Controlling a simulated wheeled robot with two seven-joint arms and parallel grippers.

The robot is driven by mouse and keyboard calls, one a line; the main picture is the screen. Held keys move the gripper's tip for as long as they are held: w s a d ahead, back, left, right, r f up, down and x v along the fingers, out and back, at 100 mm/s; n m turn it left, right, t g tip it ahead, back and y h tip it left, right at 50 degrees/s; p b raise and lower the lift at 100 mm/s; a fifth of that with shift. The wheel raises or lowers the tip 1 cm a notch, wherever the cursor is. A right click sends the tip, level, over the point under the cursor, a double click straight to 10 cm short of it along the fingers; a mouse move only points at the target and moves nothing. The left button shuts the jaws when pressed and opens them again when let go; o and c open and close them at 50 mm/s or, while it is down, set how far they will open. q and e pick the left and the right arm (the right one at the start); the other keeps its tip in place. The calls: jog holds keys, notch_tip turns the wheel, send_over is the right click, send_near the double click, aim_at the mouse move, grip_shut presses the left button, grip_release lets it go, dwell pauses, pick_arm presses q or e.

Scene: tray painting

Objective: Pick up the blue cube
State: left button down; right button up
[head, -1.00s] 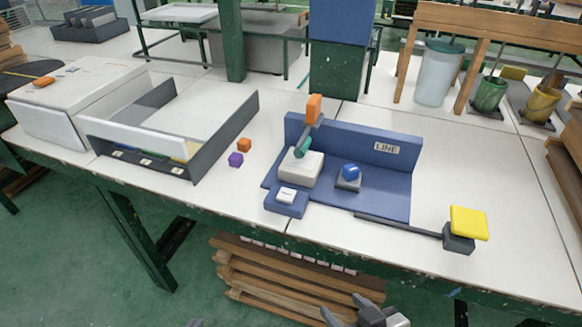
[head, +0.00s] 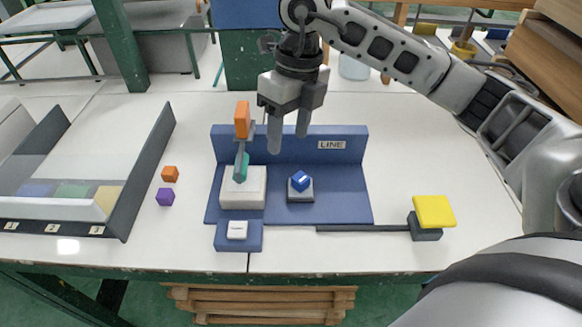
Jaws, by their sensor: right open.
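The blue cube (head: 300,181) rests tilted on a small grey block (head: 300,195) on the blue LINE station (head: 345,190). My right gripper (head: 288,140) hangs above and slightly left of the cube, near the station's back wall. Its two fingers point down, apart, with nothing between them. My left gripper is not in the head view.
Left of the cube stand a white block (head: 243,190) and an upright lever with an orange end (head: 242,120). A yellow pad (head: 434,211) is at the right. Orange (head: 170,173) and purple (head: 165,197) cubes lie beside the open tray (head: 150,165).

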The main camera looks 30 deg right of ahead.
jog(key=w+d+r+h, duration=0.1)
jog(key=d+h, duration=0.1)
jog(key=d, duration=0.2)
send_over(303, 179)
jog(key=shift+m, duration=0.3)
jog(key=f, duration=0.9)
jog(key=shift+w+d, duration=0.1)
jog(key=shift+w, duration=0.2)
jog(key=shift+s+f+p, duration=0.15)
jog(key=shift+f+p, duration=0.2)
jog(key=shift+f, duration=1.2)
jog(key=shift+s+f+p, duration=0.15)
jog(key=shift+f+p, duration=0.15)
jog(key=shift+f, duration=1.25)
jog(key=c, duration=1.1)
jog(key=shift+r, duration=0.15)
jog(key=shift+c, duration=0.2)
